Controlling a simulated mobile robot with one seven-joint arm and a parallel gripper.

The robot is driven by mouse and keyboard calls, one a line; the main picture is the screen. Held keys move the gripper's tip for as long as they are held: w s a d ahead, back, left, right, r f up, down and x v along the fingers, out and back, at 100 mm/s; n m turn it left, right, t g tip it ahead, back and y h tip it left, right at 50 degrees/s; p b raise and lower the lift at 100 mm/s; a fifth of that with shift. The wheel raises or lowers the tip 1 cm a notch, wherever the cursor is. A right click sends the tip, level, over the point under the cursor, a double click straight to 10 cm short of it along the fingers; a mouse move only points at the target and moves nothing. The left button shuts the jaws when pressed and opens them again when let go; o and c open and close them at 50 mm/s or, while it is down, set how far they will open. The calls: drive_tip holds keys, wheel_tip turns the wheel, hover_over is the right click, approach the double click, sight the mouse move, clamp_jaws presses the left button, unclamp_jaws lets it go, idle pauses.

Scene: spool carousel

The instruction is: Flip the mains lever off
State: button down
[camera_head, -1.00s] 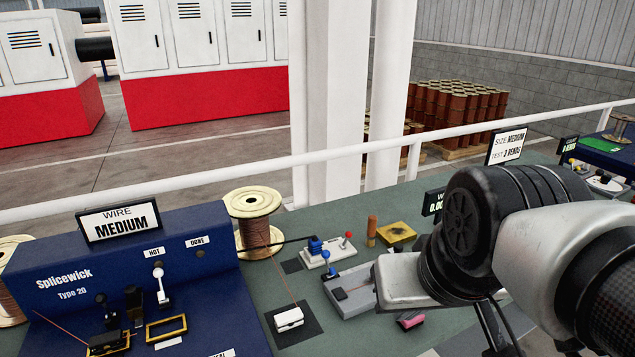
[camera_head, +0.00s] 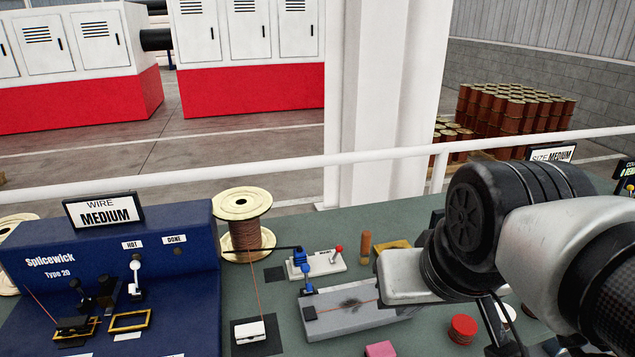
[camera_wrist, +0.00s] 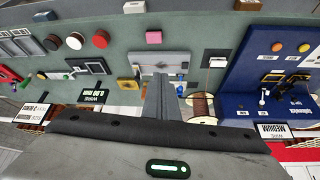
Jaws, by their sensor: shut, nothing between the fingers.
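The mains switch is a small white base (camera_head: 325,262) with a dark label and a lever with a red ball knob (camera_head: 338,249). It stands on the green bench behind the grey block fixture, and its lever stands up. A blue block sits at its left end. My gripper (camera_wrist: 161,80) shows in the wrist view with its fingers together and empty, pointing toward the grey fixture (camera_wrist: 150,60). The mains lever is not clear there; my fingers may cover it. In the head view my arm hides the gripper.
A blue Splicewick machine (camera_head: 165,225) stands at the left, with a wire spool (camera_head: 242,204) beside it. A wooden peg (camera_head: 365,247) and a yellow block (camera_head: 392,246) stand right of the switch. A white rail (camera_head: 290,165) runs behind the bench. A pink block (camera_head: 380,349) lies in front.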

sight(336, 254)
idle(0.4)
drive_tip(key=w+f+m+y+b, duration=0.1)
drive_tip(key=w+f+b, duration=0.2)
drive_tip(key=w, duration=0.6)
drive_tip(key=w+f+m+y+b, duration=0.1)
drive_tip(key=w+f+b, duration=0.25)
drive_tip(key=w, duration=0.55)
drive_tip(key=w+d+f+m+b, duration=0.1)
drive_tip(key=w+d+f+b, duration=0.1)
drive_tip(key=w+f, duration=0.4)
drive_tip(key=w+d+f+m+t+b, duration=0.1)
drive_tip(key=w+d+f+m+b, duration=0.1)
drive_tip(key=w+f, duration=0.5)
drive_tip(key=w+d+b, duration=0.1)
drive_tip(key=w, duration=0.3)
drive_tip(key=shift+w, duration=0.1)
drive_tip(key=x, duration=0.9)
drive_tip(key=shift+w+a, duration=0.2)
drive_tip(key=w+a, duration=0.2)
drive_tip(key=a, duration=0.1)
drive_tip(key=shift+w+a+f+p, duration=0.2)
drive_tip(key=shift+w+f+p, duration=0.05)
drive_tip(key=shift+p, duration=0.05)
drive_tip(key=shift+t, duration=0.3)
